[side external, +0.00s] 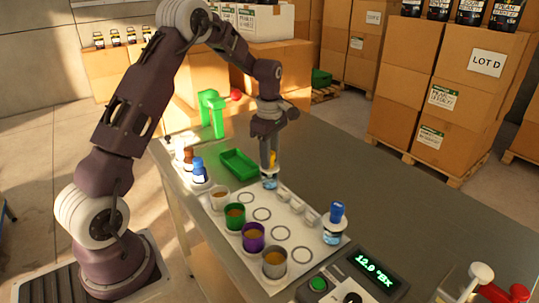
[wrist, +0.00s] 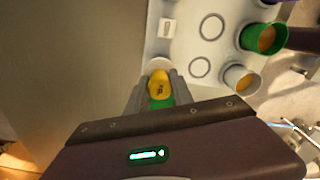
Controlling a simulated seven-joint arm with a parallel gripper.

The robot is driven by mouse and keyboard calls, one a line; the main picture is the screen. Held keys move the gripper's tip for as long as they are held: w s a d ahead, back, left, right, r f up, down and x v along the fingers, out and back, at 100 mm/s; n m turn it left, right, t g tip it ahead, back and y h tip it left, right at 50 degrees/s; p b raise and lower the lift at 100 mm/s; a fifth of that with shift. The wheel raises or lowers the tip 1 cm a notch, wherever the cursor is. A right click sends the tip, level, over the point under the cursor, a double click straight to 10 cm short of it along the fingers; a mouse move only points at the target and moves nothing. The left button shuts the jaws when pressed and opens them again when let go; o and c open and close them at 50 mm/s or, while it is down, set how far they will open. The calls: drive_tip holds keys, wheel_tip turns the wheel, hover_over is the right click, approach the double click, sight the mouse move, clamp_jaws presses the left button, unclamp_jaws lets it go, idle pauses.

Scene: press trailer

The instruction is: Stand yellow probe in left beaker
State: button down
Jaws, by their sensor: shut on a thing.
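My gripper (side external: 269,160) is shut on the yellow probe (side external: 273,158), which it holds about upright. In the wrist view the yellow probe's top (wrist: 160,84) shows between the two fingers (wrist: 160,92). The left beaker (side external: 269,182), clear with blue liquid, stands at the far end of the white rack, directly below the fingers. Its rim (wrist: 158,63) shows just beyond the probe in the wrist view. The fingers hide the probe's lower end, so I cannot tell how far it is inside the beaker. The other beaker (side external: 332,237) stands at the right with a blue-topped probe (side external: 336,213) in it.
The white rack (side external: 282,215) has ringed spots and a row of cups, including a green cup (side external: 235,216), a purple cup (side external: 253,237) and a grey cup (side external: 274,262). A green tray (side external: 238,164) lies left of my gripper. The table (side external: 370,200) is clear at right.

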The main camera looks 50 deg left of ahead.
drive_tip(key=shift+f, duration=0.2)
drive_tip(key=c, duration=1.4)
unclamp_jaws()
drive_tip(key=shift+r, duration=5.5)
wheel_tip(320, 180, up, 9)
